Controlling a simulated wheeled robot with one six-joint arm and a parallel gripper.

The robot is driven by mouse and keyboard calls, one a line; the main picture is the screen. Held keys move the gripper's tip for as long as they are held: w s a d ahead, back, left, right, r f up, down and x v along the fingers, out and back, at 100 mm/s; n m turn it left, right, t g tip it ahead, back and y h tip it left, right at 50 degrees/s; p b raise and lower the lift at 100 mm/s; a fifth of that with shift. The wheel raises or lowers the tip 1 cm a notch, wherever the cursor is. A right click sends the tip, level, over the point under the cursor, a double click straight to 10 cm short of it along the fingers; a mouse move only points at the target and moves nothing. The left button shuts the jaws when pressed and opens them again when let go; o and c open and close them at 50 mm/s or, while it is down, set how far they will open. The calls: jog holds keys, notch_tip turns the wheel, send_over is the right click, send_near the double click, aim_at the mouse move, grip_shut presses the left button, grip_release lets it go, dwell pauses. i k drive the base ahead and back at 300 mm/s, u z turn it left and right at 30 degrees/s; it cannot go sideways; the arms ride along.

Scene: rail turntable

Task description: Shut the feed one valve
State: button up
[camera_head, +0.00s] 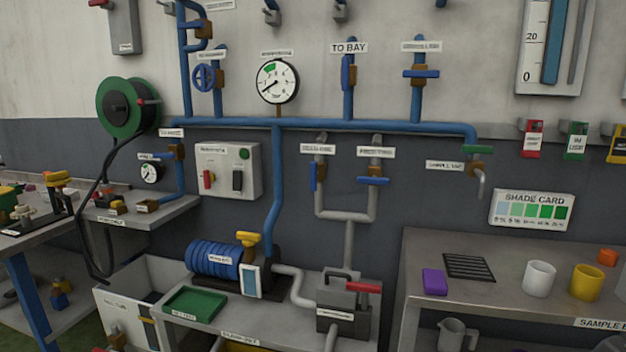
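Two grey feed pipes join below the blue main pipe, each with a blue lever valve. The left valve (313,176) has its lever upright, along its pipe. The right valve (373,181) has its lever level, across its pipe. The small label over the left valve (318,149) and the one over the right valve (376,152) are too blurred to read surely, so I cannot tell which valve is feed one. My gripper is not in view.
A pump (215,259) and a grey box with a red lever (345,300) stand below the valves. A steel bench (500,258) with mugs is at the right. A switch box (228,170) and a hose reel (122,107) are at the left.

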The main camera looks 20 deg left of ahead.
aim_at(314, 173)
jog(key=u, duration=2.25)
jog(key=i, duration=2.65)
jog(key=z, duration=2.3)
